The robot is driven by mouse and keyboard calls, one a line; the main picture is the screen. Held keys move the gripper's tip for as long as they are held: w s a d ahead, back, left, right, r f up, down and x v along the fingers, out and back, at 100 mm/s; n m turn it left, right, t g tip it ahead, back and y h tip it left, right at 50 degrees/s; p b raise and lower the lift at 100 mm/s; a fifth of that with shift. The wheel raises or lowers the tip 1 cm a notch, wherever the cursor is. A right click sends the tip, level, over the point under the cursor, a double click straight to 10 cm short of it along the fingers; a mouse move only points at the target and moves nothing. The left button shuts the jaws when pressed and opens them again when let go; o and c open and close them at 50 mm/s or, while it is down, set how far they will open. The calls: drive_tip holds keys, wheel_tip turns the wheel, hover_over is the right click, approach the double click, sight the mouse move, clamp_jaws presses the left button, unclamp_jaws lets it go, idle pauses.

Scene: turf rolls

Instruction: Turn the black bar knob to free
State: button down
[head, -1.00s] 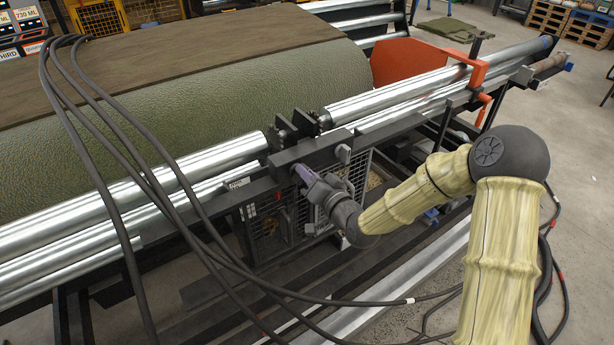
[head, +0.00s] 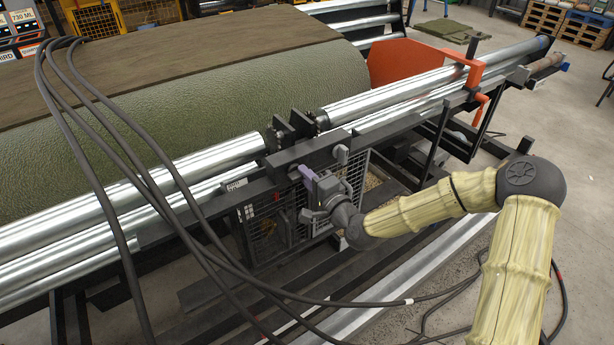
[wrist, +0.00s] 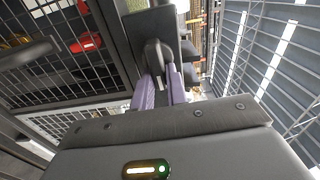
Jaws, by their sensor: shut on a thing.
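The black bar knob (wrist: 153,55) shows in the wrist view as a dark rounded bar in front of a dark plate. My gripper (wrist: 161,82) has its two purple fingers on either side of it, shut on it. In the head view my gripper (head: 307,176) reaches the front face of the dark frame beam, just below the black bracket in the middle of the rollers. There the fingers and wrist hide the knob, so its angle cannot be told from that view.
A small grey knob (head: 341,154) sits on the beam just right of my gripper. A mesh guard (head: 352,180) stands close behind my wrist. Black cables (head: 190,225) hang at the left. Shiny rollers (head: 395,92) and an orange bracket (head: 474,72) lie beyond.

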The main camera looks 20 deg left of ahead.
drive_tip(key=shift+m, duration=0.3)
drive_tip(key=c, duration=1.4)
unclamp_jaws()
drive_tip(key=p+v, duration=0.2)
drive_tip(key=v, duration=1)
drive_tip(key=shift+d+r, duration=0.2)
